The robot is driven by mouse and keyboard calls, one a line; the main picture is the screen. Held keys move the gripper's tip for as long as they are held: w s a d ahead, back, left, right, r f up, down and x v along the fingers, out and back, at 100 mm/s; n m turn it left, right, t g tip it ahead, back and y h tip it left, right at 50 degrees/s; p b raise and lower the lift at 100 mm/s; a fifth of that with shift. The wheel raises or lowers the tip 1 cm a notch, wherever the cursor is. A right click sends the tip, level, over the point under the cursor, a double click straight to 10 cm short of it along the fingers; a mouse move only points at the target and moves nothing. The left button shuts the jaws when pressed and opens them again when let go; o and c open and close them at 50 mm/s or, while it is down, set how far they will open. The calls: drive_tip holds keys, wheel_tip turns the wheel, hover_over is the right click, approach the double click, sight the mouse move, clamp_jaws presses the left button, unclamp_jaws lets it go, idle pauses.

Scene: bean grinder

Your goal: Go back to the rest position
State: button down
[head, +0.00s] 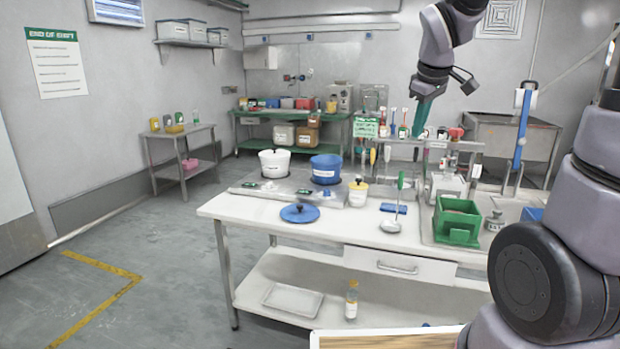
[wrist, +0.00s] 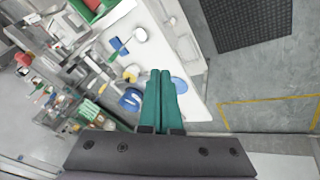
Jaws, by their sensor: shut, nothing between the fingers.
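My gripper (head: 423,117) hangs high above the back of the white worktable (head: 330,231) in the head view, its teal fingers pointing down. In the wrist view the gripper (wrist: 160,75) has its two teal fingers side by side, shut and empty. The fingers are apart from everything on the table. In the wrist view the worktable (wrist: 197,62) lies below and beyond the fingers.
The table holds a white pot (head: 274,164), a blue pot (head: 326,170), a blue lid (head: 299,214), a ladle (head: 392,226) and a green bin (head: 457,222). A rack of tools stands at its back. Open floor (head: 160,260) lies to the left.

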drive_tip(key=s+r+m+t+y, duration=0.1)
drive_tip(key=s+r+m, duration=0.1)
drive_tip(key=s+m, duration=0.3)
drive_tip(key=s+r+m+t+y, duration=0.1)
drive_tip(key=s+r+m, duration=0.2)
drive_tip(key=s, duration=0.9)
drive_tip(key=shift+s+a+m, duration=0.4)
drive_tip(key=shift+m, duration=1.3)
